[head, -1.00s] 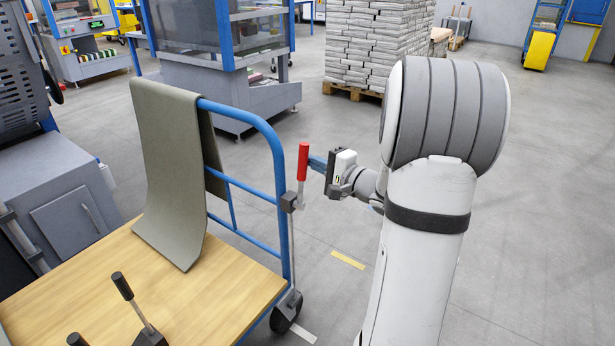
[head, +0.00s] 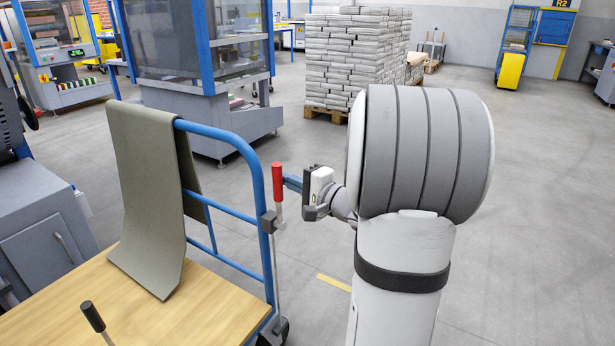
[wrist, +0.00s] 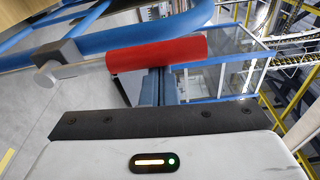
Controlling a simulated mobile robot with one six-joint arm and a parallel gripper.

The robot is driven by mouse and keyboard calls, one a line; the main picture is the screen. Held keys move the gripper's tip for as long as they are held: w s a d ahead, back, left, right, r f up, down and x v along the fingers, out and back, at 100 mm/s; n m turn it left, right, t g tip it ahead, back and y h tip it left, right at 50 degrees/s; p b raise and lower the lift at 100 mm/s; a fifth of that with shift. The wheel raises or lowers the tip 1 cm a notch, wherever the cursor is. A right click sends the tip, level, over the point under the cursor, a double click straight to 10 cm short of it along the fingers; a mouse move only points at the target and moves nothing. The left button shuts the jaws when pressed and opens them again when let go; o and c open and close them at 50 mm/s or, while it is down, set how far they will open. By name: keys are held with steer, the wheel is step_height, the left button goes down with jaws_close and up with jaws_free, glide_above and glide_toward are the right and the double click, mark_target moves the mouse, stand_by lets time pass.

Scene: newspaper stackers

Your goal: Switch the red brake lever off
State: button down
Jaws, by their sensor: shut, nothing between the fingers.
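The red brake lever (head: 277,183) stands nearly upright at the right side of the blue-railed trolley (head: 256,172), above a grey bracket and a long thin rod. My gripper (head: 288,182) is shut and empty, with its blue fingers just right of the red grip. In the wrist view the red grip (wrist: 165,54) lies across the picture, and my blue fingers (wrist: 160,86) reach up to its lower edge. Part of the fingers is hidden by the grip. I cannot tell whether they touch it.
A grey-green cloth (head: 150,200) hangs over the trolley rail, above the wooden deck (head: 200,310). A black-handled lever (head: 93,316) stands at the front of the deck. A stack of paper bundles (head: 350,60) is behind. The floor to the right is clear.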

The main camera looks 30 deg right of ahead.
steer(key=w+d+b, duration=0.2)
steer(key=w+d, duration=0.1)
steer(key=p+v, duration=0.3)
steer(key=v, duration=0.7)
steer(key=shift+s, duration=0.25)
